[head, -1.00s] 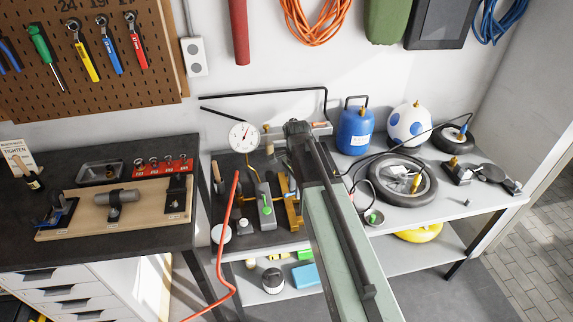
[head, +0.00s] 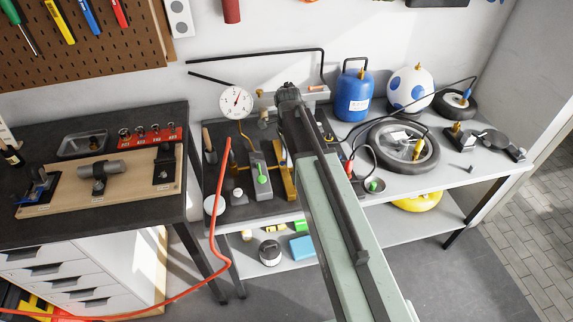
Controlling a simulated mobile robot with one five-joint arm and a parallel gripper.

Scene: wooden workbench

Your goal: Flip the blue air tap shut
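I cannot make out a blue air tap for certain; my arm covers part of the dark bench section around the air fittings. A round white pressure gauge (head: 236,101) stands at the back of that section, with a brass-coloured pipe below it. My arm reaches from the bottom edge over the bench. Its dark far end is just right of the gauge, and no gripper fingers show.
A blue tank (head: 354,94), a blue-spotted white tank (head: 409,89) and a wheel (head: 403,148) stand on the right of the bench. A red-orange hose (head: 218,215) hangs over the front edge. A dark workbench (head: 60,230) with a wooden fixture board (head: 130,195) is at left.

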